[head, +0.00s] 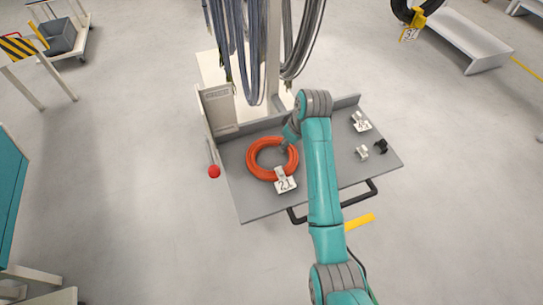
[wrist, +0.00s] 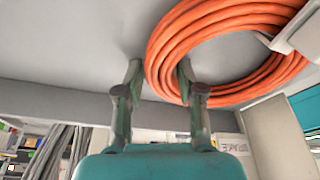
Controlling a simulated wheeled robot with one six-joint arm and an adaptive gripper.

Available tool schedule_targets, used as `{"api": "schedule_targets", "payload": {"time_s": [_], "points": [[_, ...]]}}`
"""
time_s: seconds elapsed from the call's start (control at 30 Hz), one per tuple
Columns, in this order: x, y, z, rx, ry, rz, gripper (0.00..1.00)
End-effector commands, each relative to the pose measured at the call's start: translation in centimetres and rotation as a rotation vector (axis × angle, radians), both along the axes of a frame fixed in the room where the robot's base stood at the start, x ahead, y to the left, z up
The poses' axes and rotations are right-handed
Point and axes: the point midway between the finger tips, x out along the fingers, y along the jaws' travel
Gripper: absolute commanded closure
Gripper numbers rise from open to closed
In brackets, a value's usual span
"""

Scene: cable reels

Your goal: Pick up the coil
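The orange coil (head: 252,160) lies flat on a grey cart top, with a white numbered tag (head: 286,183) at its near side. In the wrist view the coil (wrist: 163,52) fills the upper right, with part of its white tag (wrist: 300,35) at the edge. My gripper (wrist: 158,70) is open at the coil's rim. One finger is outside the ring and the other appears at its inner edge, with the rim between them. I cannot tell whether the fingers touch it. In the head view my arm partly hides the gripper at the coil's far right side.
The cart top (head: 250,208) has a raised back edge and a white upright panel (head: 217,108) at left. Small white clips and tags (head: 361,152) lie on its right. Grey cables (head: 250,50) hang behind. A red ball (head: 214,171) shows at the left edge.

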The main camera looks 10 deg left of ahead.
Motion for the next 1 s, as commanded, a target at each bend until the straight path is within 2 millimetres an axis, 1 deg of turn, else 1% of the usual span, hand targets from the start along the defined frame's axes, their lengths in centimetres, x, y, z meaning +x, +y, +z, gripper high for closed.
{"api": "schedule_targets", "payload": {"time_s": [0.03, 0.07, 0.1, 0.43, 0.53, 0.67, 0.8, 1.0], "points": [[0.0, 0.0, 0.0, 0.0, 0.0, 0.0, 0.82], [0.0, 0.0, 0.0, 0.0, 0.0, 0.0, 0.9], [0.0, 0.0, 0.0, 0.0, 0.0, 0.0, 1.0], [0.0, 0.0, 0.1, 0.001, -0.001, 0.0, 1.0], [0.1, 0.0, 0.6, 0.0, -0.001, 0.0, 1.0], [0.1, 0.1, 2.4, 0.002, -0.005, 0.0, 1.0], [0.1, 0.1, 5.1, 0.003, -0.005, -0.001, 1.0], [0.1, 0.1, 8.4, 0.002, -0.004, 0.0, 1.0]]}}
